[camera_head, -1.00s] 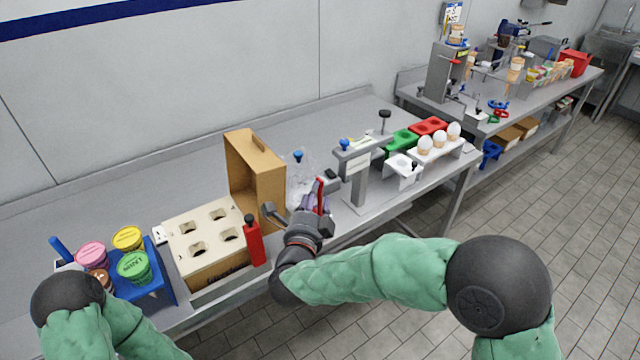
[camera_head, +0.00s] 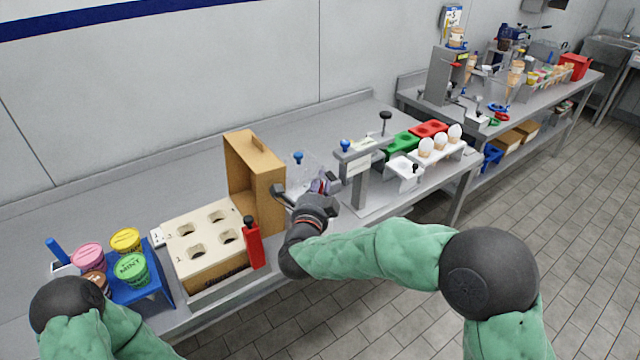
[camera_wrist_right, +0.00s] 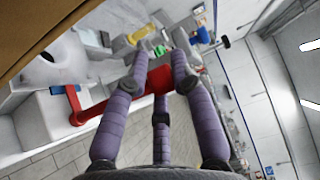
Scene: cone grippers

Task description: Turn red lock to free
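A red bar with a bent end (camera_wrist_right: 75,105) shows in the right wrist view, and I take it as the red lock. Its thick end lies between the purple fingers of my right gripper (camera_wrist_right: 161,55), and the left finger covers part of it. The fingertips stand apart; I cannot tell whether the fingers press on the bar. In the head view my right gripper (camera_head: 324,184) is at the bench, just left of the grey stand (camera_head: 361,185), and the red bar is hidden there. My left gripper is out of view; only part of that arm shows.
A tan open box (camera_head: 257,180) and a cream block with holes (camera_head: 205,235) stand left of my right gripper. A red black-topped piece (camera_head: 252,247) is at the block's corner. Coloured tubs (camera_head: 131,268) sit at far left. The back of the bench is clear.

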